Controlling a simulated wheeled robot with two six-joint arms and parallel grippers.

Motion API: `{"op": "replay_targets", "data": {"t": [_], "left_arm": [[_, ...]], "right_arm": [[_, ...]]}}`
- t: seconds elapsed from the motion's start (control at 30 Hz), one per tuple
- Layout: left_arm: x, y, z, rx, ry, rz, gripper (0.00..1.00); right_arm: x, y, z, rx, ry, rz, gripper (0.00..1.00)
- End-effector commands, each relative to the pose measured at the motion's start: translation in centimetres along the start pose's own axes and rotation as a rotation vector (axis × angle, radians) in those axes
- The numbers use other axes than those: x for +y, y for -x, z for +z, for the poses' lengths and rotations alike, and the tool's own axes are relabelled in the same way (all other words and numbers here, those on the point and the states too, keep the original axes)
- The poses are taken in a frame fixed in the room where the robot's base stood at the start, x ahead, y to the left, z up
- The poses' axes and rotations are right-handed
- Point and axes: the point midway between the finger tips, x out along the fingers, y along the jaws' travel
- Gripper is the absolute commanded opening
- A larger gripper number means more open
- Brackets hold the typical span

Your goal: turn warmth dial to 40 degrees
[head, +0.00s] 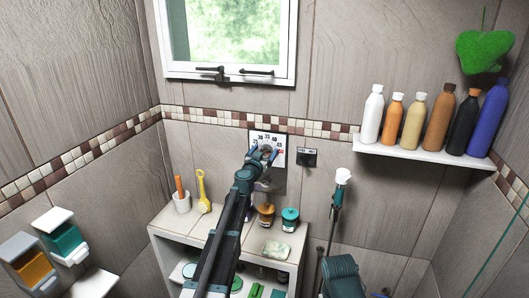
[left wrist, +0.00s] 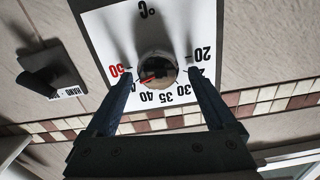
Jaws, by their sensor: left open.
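The warmth dial is a round knob (left wrist: 157,67) with a red pointer on a white scale plate (left wrist: 105,25), seen upside down in the left wrist view. The pointer aims between the 40 and the red 50, near where 45 belongs. The plate (head: 254,135) also shows on the tiled wall in the head view, its knob partly covered by my gripper. My left gripper (head: 262,156) is open at the dial. In the left wrist view its fingers (left wrist: 160,76) stand on either side of the knob, with visible gaps. My right gripper is not seen.
A dark switch lever (head: 307,157) is on the wall right of the plate. Below stands a shelf unit (head: 165,222) with a cup, a yellow brush and jars. A wall shelf (head: 420,157) with several bottles is at right. A white-topped handle (head: 342,177) stands nearby.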

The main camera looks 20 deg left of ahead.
Motion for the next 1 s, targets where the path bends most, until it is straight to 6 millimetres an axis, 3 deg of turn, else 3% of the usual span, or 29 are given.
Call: {"op": "replay_targets", "data": {"t": [0.13, 0.6, 1.0], "left_arm": [[0.01, 0.07, 0.00, 0.000, 0.000, 0.000, 0.89], [-0.07, 0.09, 0.01, 0.000, 0.000, -0.001, 0.05], [-0.15, 0.09, 0.00, 0.001, 0.102, -0.002, 0.03]], "right_arm": [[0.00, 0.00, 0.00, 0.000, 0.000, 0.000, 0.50], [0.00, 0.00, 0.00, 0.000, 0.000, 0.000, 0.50], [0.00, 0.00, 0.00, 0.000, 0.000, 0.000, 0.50]]}}
